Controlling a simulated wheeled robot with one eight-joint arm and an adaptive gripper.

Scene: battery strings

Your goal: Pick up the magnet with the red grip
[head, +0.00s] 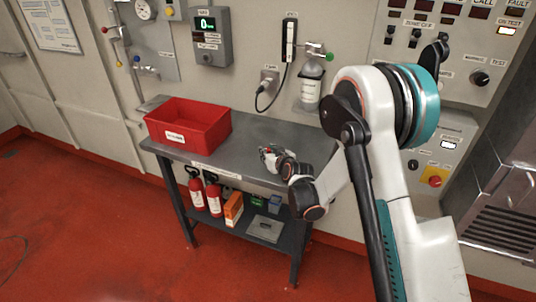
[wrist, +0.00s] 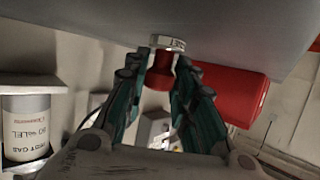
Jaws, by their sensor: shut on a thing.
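In the wrist view, the magnet shows as a silver disc with a red grip (wrist: 160,75) between the fingertips of my gripper (wrist: 161,76). My gripper is shut on the red grip. The disc is at the far side of the fingers, against the grey bench top in the picture; I cannot tell whether it touches the top.
A red bin (head: 188,124) stands on the left part of the bench and also shows in the wrist view (wrist: 232,92). A gas bottle (head: 310,90) hangs on the wall behind the bench. Extinguishers (head: 205,195) and boxes stand on the lower shelf.

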